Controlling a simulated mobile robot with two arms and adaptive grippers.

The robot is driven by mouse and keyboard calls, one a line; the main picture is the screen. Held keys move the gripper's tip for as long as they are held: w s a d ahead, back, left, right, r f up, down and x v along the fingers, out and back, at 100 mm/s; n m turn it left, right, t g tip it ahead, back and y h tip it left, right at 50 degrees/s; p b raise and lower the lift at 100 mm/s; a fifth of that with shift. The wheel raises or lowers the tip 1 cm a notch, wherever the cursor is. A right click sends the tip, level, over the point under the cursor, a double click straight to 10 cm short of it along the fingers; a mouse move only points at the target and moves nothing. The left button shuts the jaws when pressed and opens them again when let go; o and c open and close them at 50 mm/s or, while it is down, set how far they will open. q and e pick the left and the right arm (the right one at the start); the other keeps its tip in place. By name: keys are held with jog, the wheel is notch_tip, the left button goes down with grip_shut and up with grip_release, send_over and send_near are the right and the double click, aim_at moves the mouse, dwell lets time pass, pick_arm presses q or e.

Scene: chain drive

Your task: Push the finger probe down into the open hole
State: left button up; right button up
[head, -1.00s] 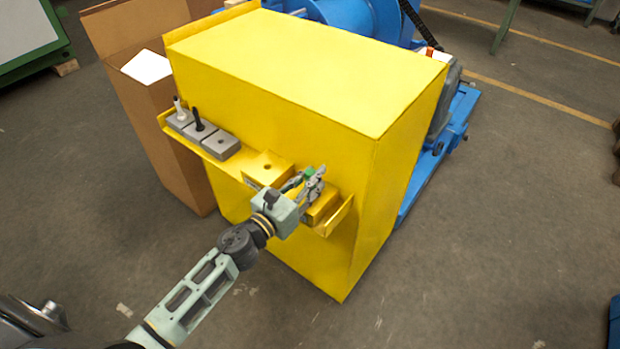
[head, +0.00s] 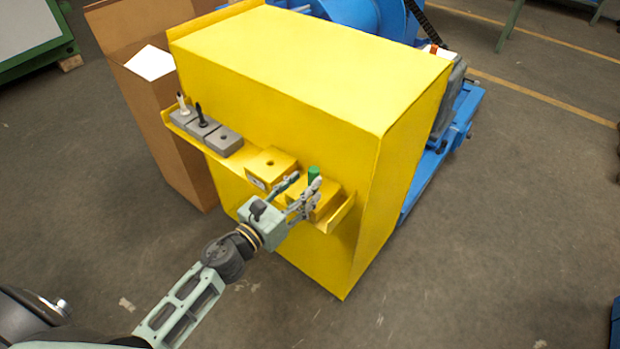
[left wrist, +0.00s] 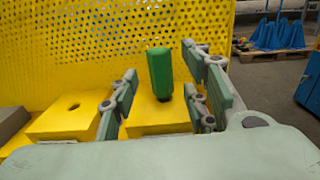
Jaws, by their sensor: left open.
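A green peg (head: 313,173), which I take to be the finger probe, stands upright on the right yellow block (head: 327,205). In the left wrist view the peg (left wrist: 160,73) meets the block's top between and beyond my spread fingers; any tip inside a hole is hidden. My left gripper (head: 300,188) is open just in front of the peg, seemingly clear of it. The left yellow block (head: 270,162) has an open round hole in its top, also seen in the left wrist view (left wrist: 74,107). My right gripper is not in view.
On the same yellow shelf, to the left, are grey blocks (head: 224,141), one with a white pin (head: 182,102), one with a black pin (head: 200,115), one with an empty hole. A large yellow housing (head: 310,75) rises behind. A cardboard box (head: 160,130) stands at the left.

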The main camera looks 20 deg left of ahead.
pick_arm(q)
jog(key=shift+v, duration=1.7)
